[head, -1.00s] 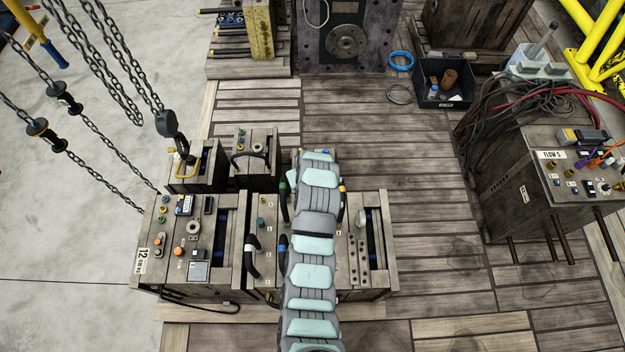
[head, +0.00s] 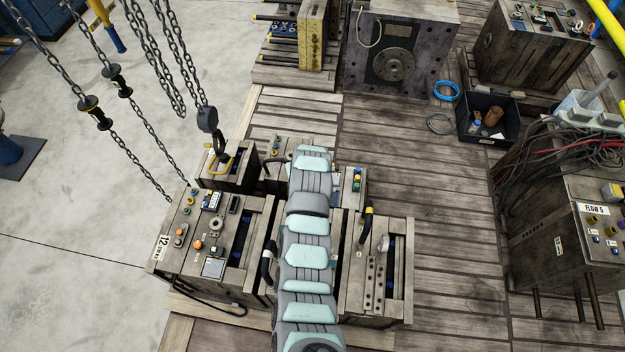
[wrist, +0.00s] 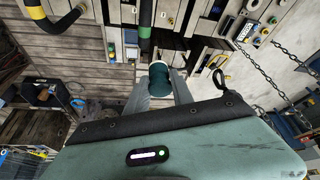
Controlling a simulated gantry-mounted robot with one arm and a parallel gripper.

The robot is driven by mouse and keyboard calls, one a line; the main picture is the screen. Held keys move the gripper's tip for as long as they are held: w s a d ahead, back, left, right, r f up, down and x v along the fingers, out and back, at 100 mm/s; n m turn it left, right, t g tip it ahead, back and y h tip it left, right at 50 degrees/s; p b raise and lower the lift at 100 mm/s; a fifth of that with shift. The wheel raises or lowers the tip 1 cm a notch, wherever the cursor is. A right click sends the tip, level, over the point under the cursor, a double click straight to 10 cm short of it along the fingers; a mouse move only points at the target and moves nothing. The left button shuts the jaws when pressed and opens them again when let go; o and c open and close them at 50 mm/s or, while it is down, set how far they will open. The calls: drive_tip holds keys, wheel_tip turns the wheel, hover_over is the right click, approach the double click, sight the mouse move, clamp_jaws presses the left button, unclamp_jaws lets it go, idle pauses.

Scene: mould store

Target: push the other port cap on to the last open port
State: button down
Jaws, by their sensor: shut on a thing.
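In the wrist view my gripper (wrist: 160,90) is shut on a dark teal port cap (wrist: 164,73) with a pale end, held between the fingertips. A black hose with a green band (wrist: 146,30) hangs just beyond the cap; I cannot tell whether they touch. The wooden-looking mould (wrist: 190,50) lies behind it. In the head view my arm covers the gripper, the cap and the middle mould's centre. The right part of that mould (head: 362,290) shows beside the arm. I cannot make out the open port in either view.
A black hose with a yellow band (head: 366,218) arches right of my arm; another black hose (head: 267,265) is at its left. A lifting hook (head: 208,120) and chains hang at the left. A black bin (head: 490,120) stands behind right. The plank floor (head: 450,250) right of the moulds is clear.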

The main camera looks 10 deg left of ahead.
drive_tip(key=w+a+b, duration=0.4)
drive_tip(key=a+b, duration=0.2)
drive_tip(key=a, duration=0.3)
wheel_tip(320, 180, down, 32)
drive_tip(key=b, duration=2.7)
drive_tip(key=shift+w+f, duration=0.1)
drive_tip(key=shift+f, duration=0.05)
drive_tip(key=shift+f+b, duration=1.25)
drive_tip(key=shift+f, duration=0.15)
idle(1.5)
